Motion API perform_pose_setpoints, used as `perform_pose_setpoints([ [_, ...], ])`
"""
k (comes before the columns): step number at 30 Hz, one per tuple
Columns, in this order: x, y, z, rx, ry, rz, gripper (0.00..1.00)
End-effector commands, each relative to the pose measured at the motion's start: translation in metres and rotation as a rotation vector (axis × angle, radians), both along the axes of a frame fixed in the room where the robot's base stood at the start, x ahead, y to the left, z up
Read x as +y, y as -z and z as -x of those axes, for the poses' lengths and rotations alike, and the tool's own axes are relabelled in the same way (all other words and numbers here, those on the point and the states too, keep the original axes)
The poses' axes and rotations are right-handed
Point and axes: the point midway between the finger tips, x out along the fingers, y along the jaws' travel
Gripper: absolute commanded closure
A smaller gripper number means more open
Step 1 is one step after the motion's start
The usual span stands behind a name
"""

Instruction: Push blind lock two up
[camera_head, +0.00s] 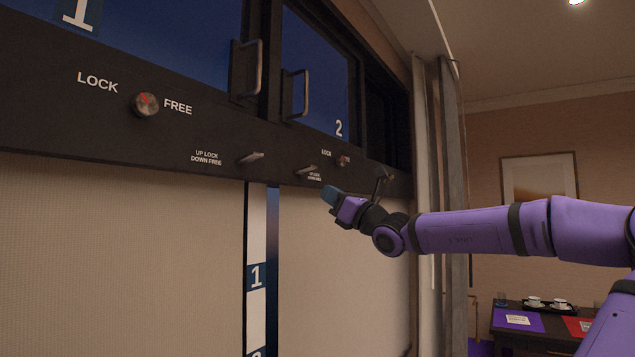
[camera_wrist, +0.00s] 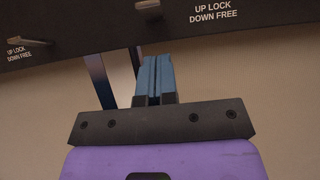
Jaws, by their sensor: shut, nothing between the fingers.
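Blind lock two is the small metal lever (camera_head: 307,170) on the dark panel, beside an "UP LOCK DOWN FREE" label on its right. In the wrist view, this lever (camera_wrist: 148,5) is at the top edge, partly cut off. I cannot tell from its angle whether it is up or down. My gripper (camera_head: 329,194) has blue fingers pressed together with nothing between them. In the head view it appears below and to the right of the lever, apart from it. In the wrist view the fingertips (camera_wrist: 155,57) point up toward the panel, below the lever.
Another lever (camera_head: 251,158) sits to the left, also in the wrist view (camera_wrist: 35,41). A red-marked LOCK/FREE knob (camera_head: 146,104) is farther left, a smaller knob (camera_head: 343,160) up right. Handles (camera_head: 296,94) project above.

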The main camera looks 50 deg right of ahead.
Motion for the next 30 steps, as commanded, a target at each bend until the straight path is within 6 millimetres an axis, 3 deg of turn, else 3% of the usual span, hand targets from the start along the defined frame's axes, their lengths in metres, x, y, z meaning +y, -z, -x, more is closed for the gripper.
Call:
perform_pose_setpoints([
  [3, -0.004, 0.013, 0.024, -0.004, 0.007, -0.003, 1.00],
  [12, -0.006, 0.037, 0.061, -0.003, 0.003, -0.002, 1.00],
  [30, -0.006, 0.041, 0.067, -0.002, 0.002, -0.001, 1.00],
])
